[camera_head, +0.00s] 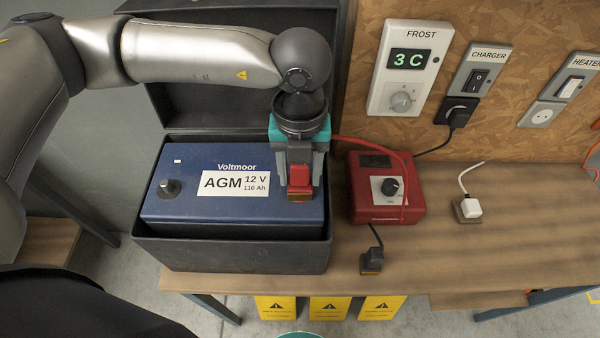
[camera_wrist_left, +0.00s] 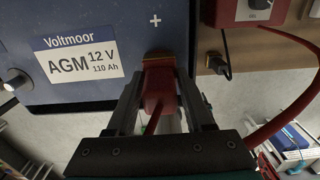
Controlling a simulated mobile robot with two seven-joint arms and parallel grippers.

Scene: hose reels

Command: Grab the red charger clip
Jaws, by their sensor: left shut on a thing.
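The red charger clip (camera_head: 299,176) is between the fingers of my left gripper (camera_head: 299,186), which is shut on it. The clip is over the right end of the blue battery (camera_head: 235,208), by the plus mark seen in the left wrist view. There the clip (camera_wrist_left: 159,88) sits between the two dark fingers of the gripper (camera_wrist_left: 160,85), with its brass jaw at the battery's edge. Whether the jaw touches a terminal is hidden. A red cable runs from the clip to the red charger (camera_head: 388,190). My right gripper is not in view.
The battery sits in an open black box (camera_head: 240,256) with its lid raised behind. A black clip (camera_head: 371,261) stands on the wooden bench (camera_head: 480,250) below the charger. A white plug (camera_head: 467,209) lies to the right. Wall switches and a FROST panel (camera_head: 411,68) are behind.

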